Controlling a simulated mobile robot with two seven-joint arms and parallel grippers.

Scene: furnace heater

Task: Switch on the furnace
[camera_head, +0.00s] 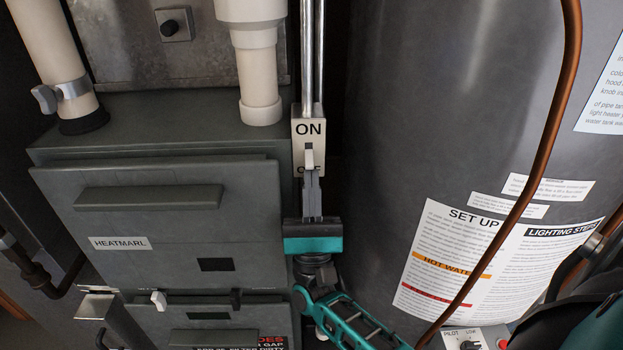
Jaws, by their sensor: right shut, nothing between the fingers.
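The furnace switch (308,129) is a pale plate on a metal conduit, marked ON at the top. The OFF marking below is partly hidden by the lever and my gripper. The small pale lever (309,157) sits below a dark slot and appears to point down toward OFF. My right gripper (311,174) is shut and empty, pointing up, with its fingertips just at or below the lever. I cannot tell whether they touch it. The grey furnace (180,225), labelled HEATMARL, stands to the left. My left gripper is not in view.
A large grey water heater (400,130) with labels stands close on the right. A copper pipe (545,150) runs down in front of it. White pipes (259,80) rise from the furnace top. The gap around the switch is narrow.

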